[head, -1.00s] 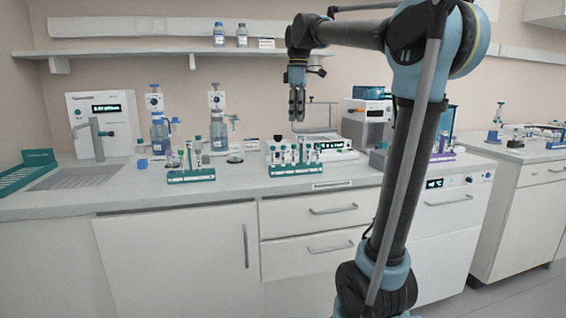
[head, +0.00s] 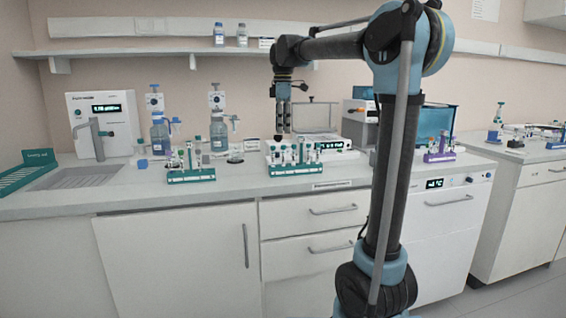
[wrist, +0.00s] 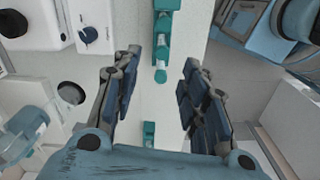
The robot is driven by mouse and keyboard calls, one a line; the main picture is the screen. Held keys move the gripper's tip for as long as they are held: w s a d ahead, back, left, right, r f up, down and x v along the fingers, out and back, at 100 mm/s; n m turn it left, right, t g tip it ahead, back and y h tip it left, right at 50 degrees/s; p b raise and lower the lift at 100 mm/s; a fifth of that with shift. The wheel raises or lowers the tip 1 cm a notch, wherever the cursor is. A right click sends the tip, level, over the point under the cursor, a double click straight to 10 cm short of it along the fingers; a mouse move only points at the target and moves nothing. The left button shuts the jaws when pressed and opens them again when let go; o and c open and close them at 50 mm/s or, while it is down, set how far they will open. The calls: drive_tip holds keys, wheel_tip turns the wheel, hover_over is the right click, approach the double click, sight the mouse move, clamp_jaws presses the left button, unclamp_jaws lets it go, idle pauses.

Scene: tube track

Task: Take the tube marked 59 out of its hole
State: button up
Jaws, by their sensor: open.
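No number is readable on any tube, so I cannot tell which one is marked 59. In the head view, a teal rack (head: 296,170) with several upright tubes stands near the front of the counter. A second teal rack (head: 191,179) with several tubes stands to its left. My gripper (head: 282,137) points down just above the left part of the nearer-to-centre rack, with no tube visibly held. In the wrist view, my gripper (wrist: 160,90) is open and its fingers are wide apart. A teal rack (wrist: 163,30) shows beyond the gap between them.
A purple rack (head: 439,157) stands at the right, partly beside my arm. A white device (head: 336,144) lies behind the middle rack. Blue-capped bottles (head: 160,137) stand at the back left near a sink (head: 80,177).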

sight(284, 147)
drive_tip(key=shift+s+d+f, duration=0.1)
drive_tip(key=shift+f, duration=2.05)
drive_tip(key=shift+d+f, duration=0.1)
drive_tip(key=shift+f, duration=2)
drive_tip(key=c, duration=0.9)
